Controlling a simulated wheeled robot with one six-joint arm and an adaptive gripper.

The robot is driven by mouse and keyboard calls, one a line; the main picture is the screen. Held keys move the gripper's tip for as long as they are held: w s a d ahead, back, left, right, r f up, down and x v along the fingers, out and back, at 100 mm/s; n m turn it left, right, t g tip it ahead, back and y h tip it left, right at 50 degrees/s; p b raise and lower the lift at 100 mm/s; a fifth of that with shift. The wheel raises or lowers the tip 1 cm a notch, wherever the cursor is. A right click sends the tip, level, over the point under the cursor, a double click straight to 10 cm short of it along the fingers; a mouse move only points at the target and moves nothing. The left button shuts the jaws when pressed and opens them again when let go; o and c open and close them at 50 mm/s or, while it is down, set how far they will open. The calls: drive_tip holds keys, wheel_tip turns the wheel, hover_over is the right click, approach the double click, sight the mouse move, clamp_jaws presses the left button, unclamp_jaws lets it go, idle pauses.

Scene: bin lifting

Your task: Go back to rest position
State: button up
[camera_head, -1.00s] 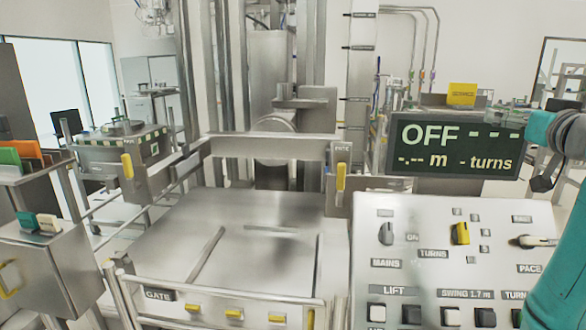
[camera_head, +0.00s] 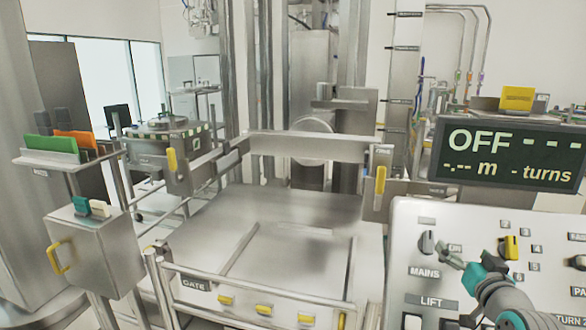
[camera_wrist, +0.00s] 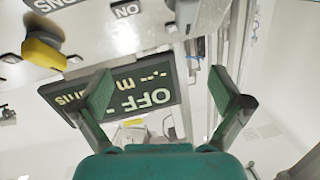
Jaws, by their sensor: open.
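My gripper (camera_head: 460,262) is at the lower right in the head view, in front of the sloped control panel (camera_head: 412,214). Its two green-padded fingers are spread wide in the wrist view (camera_wrist: 160,92), with nothing between them. The grey MAINS knob (camera_head: 427,242) is just left of the gripper and the yellow knob (camera_head: 509,247) is to its right. I cannot tell whether the gripper touches the panel. The arm hides part of the panel's lower buttons. The dark display (camera_head: 512,155) reads OFF, and it shows upside down in the wrist view (camera_wrist: 150,98).
A railed steel platform with a GATE bar (camera_head: 255,290) fills the middle. A steel box (camera_head: 95,245) with a yellow handle stands at the left, below a rack of green and orange cards (camera_head: 52,145). A striped-lid bin (camera_head: 172,140) stands behind it.

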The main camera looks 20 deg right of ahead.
drive_tip(key=s+a+f+n+y, duration=0.1)
drive_tip(key=s+a+f, duration=0.5)
drive_tip(key=a+f, duration=0.45)
drive_tip(key=s+a+f+n+y, duration=0.1)
drive_tip(key=s+a+f+y, duration=0.1)
drive_tip(key=s+a+f, duration=0.65)
drive_tip(key=s+a+f+n+y, duration=0.1)
drive_tip(key=s+a, duration=0.3)
drive_tip(key=s, duration=0.4)
drive_tip(key=s+a+f+n+y, duration=0.1)
drive_tip(key=s+a+f+n, duration=0.1)
drive_tip(key=s+a, duration=0.3)
drive_tip(key=s+a+f+n+g+y, duration=0.1)
drive_tip(key=s+a+f, duration=0.2)
drive_tip(key=s, duration=0.8)
drive_tip(key=shift+s+a+n+y, duration=0.15)
drive_tip(key=shift+a+n+y, duration=0.2)
drive_tip(key=shift+a, duration=0.4)
